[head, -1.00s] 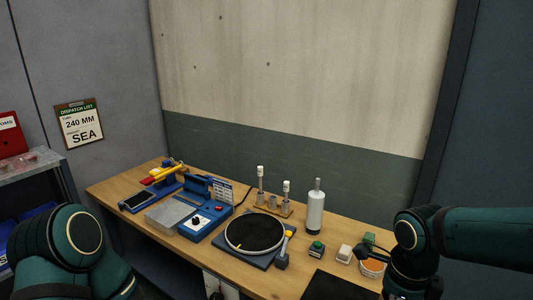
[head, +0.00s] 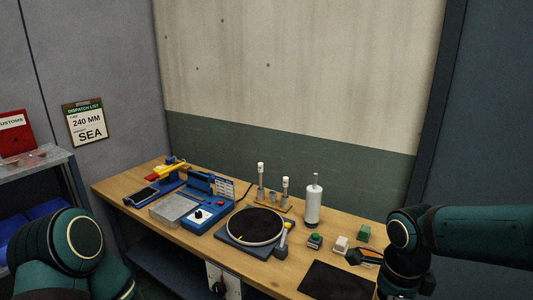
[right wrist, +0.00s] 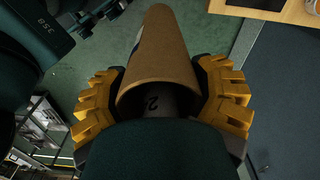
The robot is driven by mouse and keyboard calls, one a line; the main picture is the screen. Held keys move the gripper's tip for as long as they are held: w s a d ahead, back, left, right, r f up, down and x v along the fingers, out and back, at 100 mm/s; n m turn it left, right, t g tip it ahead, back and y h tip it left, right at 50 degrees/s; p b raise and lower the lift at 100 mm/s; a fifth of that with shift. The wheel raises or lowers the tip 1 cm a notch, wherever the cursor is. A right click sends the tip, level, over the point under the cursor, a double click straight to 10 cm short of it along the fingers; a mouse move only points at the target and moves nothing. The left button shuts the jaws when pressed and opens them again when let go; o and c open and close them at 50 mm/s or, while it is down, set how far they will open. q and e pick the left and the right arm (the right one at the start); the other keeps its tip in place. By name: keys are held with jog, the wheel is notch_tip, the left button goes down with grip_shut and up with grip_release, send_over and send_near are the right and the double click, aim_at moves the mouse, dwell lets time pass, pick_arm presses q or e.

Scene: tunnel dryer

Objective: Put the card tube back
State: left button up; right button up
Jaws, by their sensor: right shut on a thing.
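The brown card tube (right wrist: 162,52) fills the middle of the right wrist view. Its open near end faces the camera, and a dark surface marked "2" shows at that end. My right gripper (right wrist: 161,84) is shut on the tube, with one yellow finger on each side. Floor shows beyond the tube, so it is held clear of the tabletop. I cannot make out the tube in the head view, where my right arm covers the lower right. My left arm shows at the lower left of the head view, but its gripper is out of frame.
The wooden bench (head: 283,283) carries a round black turntable (head: 255,226), a blue device (head: 207,215), a white bottle (head: 313,203) and a black mat (head: 336,281). A grey shelf (head: 35,168) stands at the left. A dispatch sign (head: 87,123) reads "240 MM" and "SEA".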

jog(key=w+a+f+n+b, duration=0.55)
jog(key=w+f+n, duration=0.4)
jog(key=n, duration=0.85)
jog(key=s+f+n, duration=0.3)
jog(key=s+f, duration=0.3)
jog(key=f, duration=0.7)
jog(key=shift+n+p, duration=0.35)
jog(key=shift+n, duration=0.05)
